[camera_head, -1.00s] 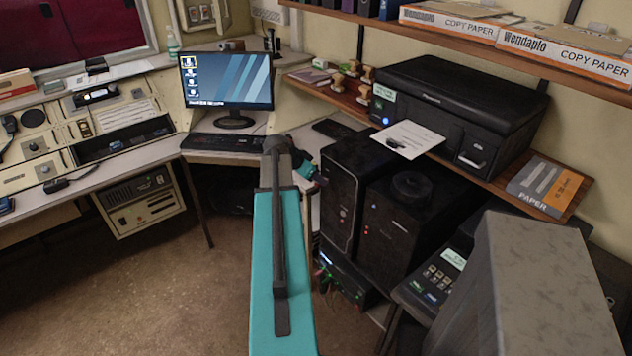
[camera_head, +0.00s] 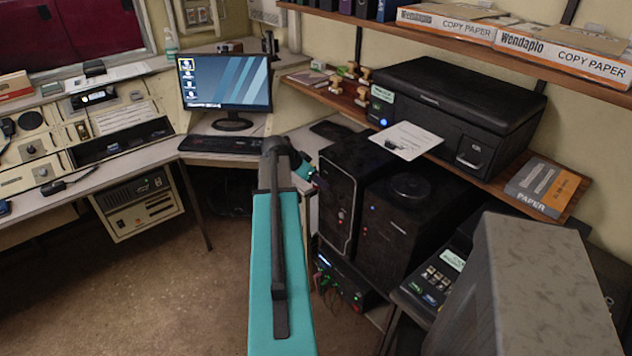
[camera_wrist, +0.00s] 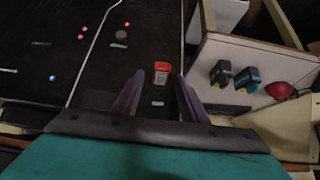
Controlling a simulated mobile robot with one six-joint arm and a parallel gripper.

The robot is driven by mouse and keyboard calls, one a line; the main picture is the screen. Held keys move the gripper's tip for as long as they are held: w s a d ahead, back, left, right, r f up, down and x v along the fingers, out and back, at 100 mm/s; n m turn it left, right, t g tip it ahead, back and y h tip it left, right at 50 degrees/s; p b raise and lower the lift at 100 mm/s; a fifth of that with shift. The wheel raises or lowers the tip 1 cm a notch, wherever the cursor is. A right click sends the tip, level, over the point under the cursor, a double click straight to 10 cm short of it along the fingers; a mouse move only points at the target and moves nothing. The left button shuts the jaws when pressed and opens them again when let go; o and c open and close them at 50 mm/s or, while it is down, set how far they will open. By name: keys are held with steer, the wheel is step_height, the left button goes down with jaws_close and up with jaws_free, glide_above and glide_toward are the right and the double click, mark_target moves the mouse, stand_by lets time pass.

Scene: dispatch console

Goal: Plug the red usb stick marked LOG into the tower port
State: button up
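The red usb stick (camera_wrist: 161,75) shows in the wrist view, in front of the dark face of a tower (camera_wrist: 120,55). It has a pale label too small to read. My gripper (camera_wrist: 159,83) has its two fingers apart, one on each side of the stick, with a visible gap on both sides. I cannot tell whether the stick sits in a port. In the head view two black towers, left (camera_head: 342,195) and right (camera_head: 395,228), stand under the shelf. My arm hides most of the gripper there.
A black stick (camera_wrist: 221,73), a teal stick (camera_wrist: 246,78) and a dark red rounded object (camera_wrist: 280,90) are at the right of the wrist view. A black printer (camera_head: 450,110) with a paper sheet (camera_head: 405,139) overhangs the towers. A grey box (camera_head: 540,280) stands at front right.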

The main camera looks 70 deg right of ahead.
steer(key=b+v, duration=0.2)
steer(key=v, duration=1.1)
steer(key=shift+r, duration=0.3)
steer(key=shift+w+a, duration=0.15)
